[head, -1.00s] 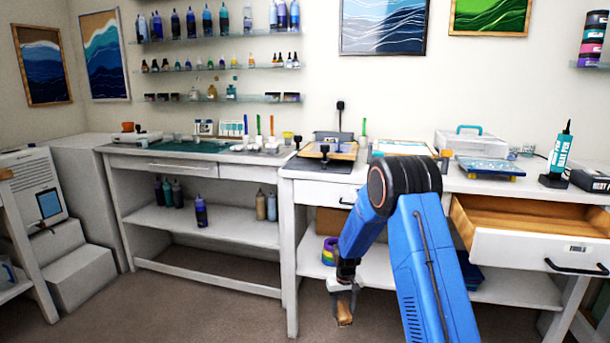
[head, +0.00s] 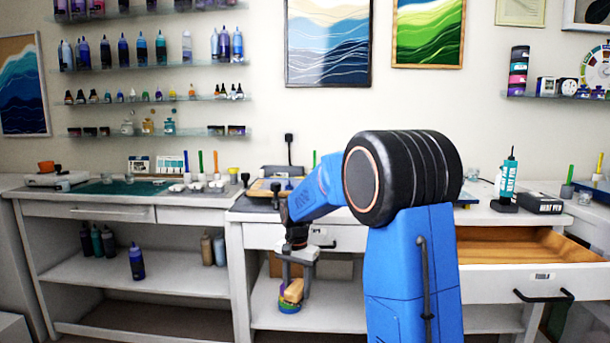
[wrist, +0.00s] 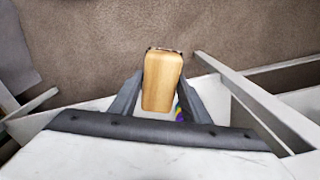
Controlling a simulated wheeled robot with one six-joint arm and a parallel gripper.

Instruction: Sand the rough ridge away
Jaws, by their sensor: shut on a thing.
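My gripper (head: 292,280) is shut on a wooden block (head: 294,291), which looks like a sanding block. It hangs in front of the bench, below its top. In the wrist view the block (wrist: 162,80) sits between the two grey fingers, with brown floor beyond it. A wood-edged piece (head: 262,188) lies on the bench top behind my arm, small and partly hidden. I cannot make out a rough ridge on anything in view.
An open wooden drawer (head: 530,246) juts out at the right. Colored rolls (head: 289,306) sit on the lower shelf behind the block. A glue bottle (head: 509,180) and a dark box (head: 541,203) stand on the bench top. A green mat (head: 125,188) lies on the left bench.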

